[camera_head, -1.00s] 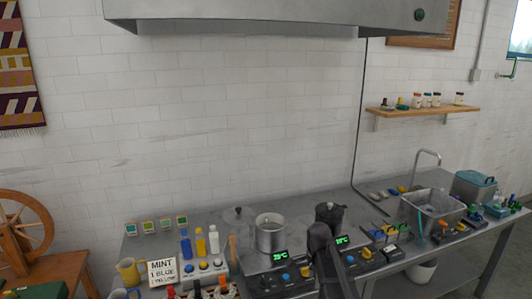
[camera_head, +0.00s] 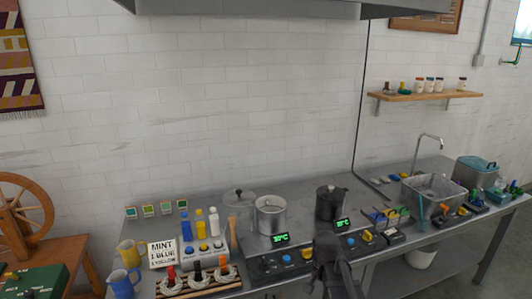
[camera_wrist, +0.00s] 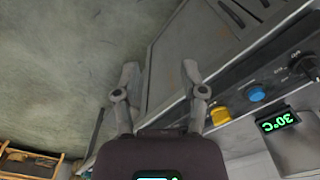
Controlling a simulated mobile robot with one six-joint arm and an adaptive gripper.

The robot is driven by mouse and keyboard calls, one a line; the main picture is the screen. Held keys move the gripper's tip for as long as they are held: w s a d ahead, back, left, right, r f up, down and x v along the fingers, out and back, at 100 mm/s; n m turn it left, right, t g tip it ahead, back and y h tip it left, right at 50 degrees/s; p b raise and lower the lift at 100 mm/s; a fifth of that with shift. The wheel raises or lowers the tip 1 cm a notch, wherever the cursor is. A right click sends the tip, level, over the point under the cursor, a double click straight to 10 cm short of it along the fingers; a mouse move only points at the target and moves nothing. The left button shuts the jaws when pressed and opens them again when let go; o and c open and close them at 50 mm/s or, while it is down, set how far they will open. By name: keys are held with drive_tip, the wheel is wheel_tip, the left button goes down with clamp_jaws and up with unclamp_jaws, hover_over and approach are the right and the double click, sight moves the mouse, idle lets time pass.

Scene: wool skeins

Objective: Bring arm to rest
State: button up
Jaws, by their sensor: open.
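My gripper (camera_wrist: 160,75) shows in the wrist view with its two fingers spread apart and nothing between them. Beyond the fingers are the grey floor and the front of the steel counter. In the head view my dark arm and gripper (camera_head: 328,245) stand at the front edge of the counter, in front of the control panels. The fingertips cannot be made out there.
The steel counter (camera_head: 210,218) holds a silver pot (camera_head: 270,216), a dark pot (camera_head: 330,205), control panels (camera_head: 280,264), dye bottles (camera_head: 199,224) and a sink basin (camera_head: 432,197). A blue mug (camera_head: 122,284) stands at the left. The floor before the counter (camera_wrist: 60,60) looks clear.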

drive_tip(key=s+f+n+b, duration=0.2)
drive_tip(key=s+f+n, duration=0.1)
drive_tip(key=s+n, duration=0.3)
drive_tip(key=shift+s+n, duration=0.3)
drive_tip(key=shift+s, duration=0.35)
